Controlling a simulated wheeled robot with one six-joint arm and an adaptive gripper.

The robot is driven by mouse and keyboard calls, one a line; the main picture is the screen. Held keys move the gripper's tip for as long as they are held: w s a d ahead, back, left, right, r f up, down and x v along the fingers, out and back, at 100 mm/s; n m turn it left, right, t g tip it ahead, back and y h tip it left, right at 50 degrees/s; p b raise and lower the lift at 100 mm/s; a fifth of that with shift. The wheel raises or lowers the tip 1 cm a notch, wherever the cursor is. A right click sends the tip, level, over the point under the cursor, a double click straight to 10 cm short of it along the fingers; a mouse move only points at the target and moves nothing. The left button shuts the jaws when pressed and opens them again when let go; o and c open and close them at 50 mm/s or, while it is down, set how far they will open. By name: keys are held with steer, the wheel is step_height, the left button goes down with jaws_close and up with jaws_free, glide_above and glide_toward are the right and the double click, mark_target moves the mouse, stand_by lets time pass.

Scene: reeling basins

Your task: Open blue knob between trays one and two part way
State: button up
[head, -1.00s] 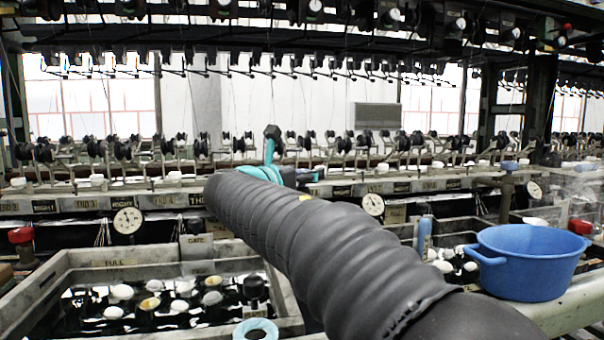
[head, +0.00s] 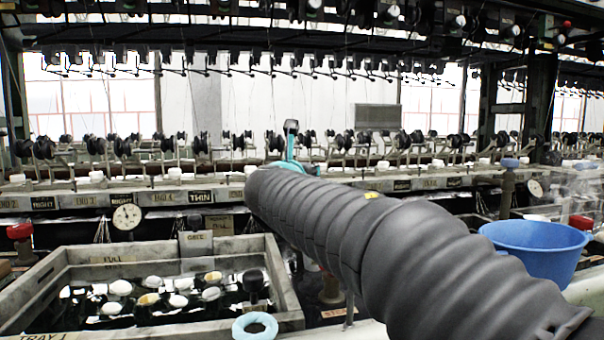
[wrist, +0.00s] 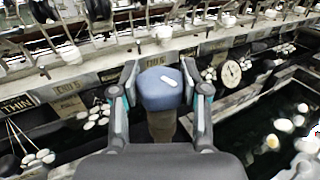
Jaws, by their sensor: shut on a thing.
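In the wrist view a blue knob (wrist: 160,88) with a white mark on top sits on a brown stem (wrist: 162,126). My gripper (wrist: 160,86) has one finger on each side of the knob and is shut on it. In the head view my gripper (head: 290,160) shows only partly, beyond my ribbed arm, and the held knob is hidden there. Tray one (head: 287,290), a grey-walled basin with dark water and white cocoons, is at the lower left. Tray two is mostly hidden behind my arm in the head view.
A blue tub (head: 535,252) stands at the right, partly behind my arm. A teal ring (head: 255,326) lies at tray one's near corner. A red knob (head: 20,232) is at the left and another blue knob (head: 510,163) at the right. Reeling rods and dials run along the back.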

steer(key=shift+n+y+b, duration=0.5)
steer(key=shift+n+y, duration=1.4)
steer(key=shift+y, duration=1.1)
steer(key=shift+r, duration=0.1)
steer(key=o, duration=1.2)
steer(key=shift+c, duration=0.2)
steer(key=s+d, duration=0.2)
steer(key=s, duration=0.9)
steer(key=shift+s+d, duration=0.2)
steer(key=shift+s, duration=0.2)
